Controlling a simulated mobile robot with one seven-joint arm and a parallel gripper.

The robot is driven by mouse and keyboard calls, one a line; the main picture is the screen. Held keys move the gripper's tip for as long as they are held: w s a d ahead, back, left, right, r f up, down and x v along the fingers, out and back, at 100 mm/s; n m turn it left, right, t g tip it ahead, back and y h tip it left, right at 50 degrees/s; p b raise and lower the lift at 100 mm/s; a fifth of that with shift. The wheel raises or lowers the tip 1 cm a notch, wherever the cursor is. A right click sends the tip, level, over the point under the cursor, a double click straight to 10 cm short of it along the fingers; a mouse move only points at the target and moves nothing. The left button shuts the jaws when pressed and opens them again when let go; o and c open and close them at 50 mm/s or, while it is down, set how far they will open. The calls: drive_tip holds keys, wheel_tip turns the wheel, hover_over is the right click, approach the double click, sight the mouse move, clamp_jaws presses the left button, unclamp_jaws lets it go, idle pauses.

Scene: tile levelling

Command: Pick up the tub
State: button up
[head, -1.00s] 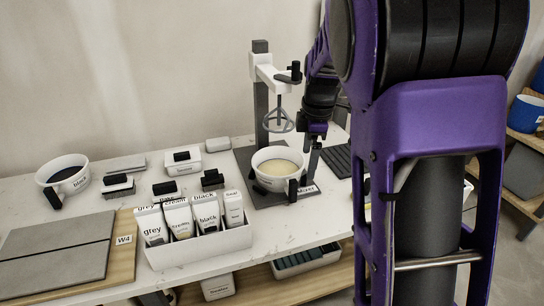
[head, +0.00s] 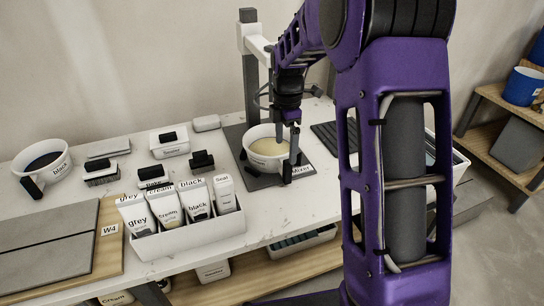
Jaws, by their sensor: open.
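A white round tub (head: 254,158) with cream-coloured contents stands upright on the dark base of the mixer stand. Its black handle (head: 287,172) faces the front right. My gripper (head: 287,143) points down at the tub's right side, just above the handle. Its fingers are open and nothing is held between them. I cannot tell whether a finger touches the rim. A second white tub (head: 58,172), labelled black and with dark contents, stands at the far left with its own black handle.
The mixer stand (head: 250,85) rises behind the cream tub; its whisk is mostly hidden by my arm. A white box of labelled tubes (head: 190,237) stands in front left. Stamps and small boxes lie behind it. A dark ribbed mat (head: 325,137) lies right of the mixer.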

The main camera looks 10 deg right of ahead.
sight(285, 160)
wheel_tip(285, 160, down, 6)
drive_tip(key=shift+r+b, duration=0.1)
drive_tip(key=shift+b, duration=0.35)
clamp_jaws()
drive_tip(key=shift+r, duration=0.1)
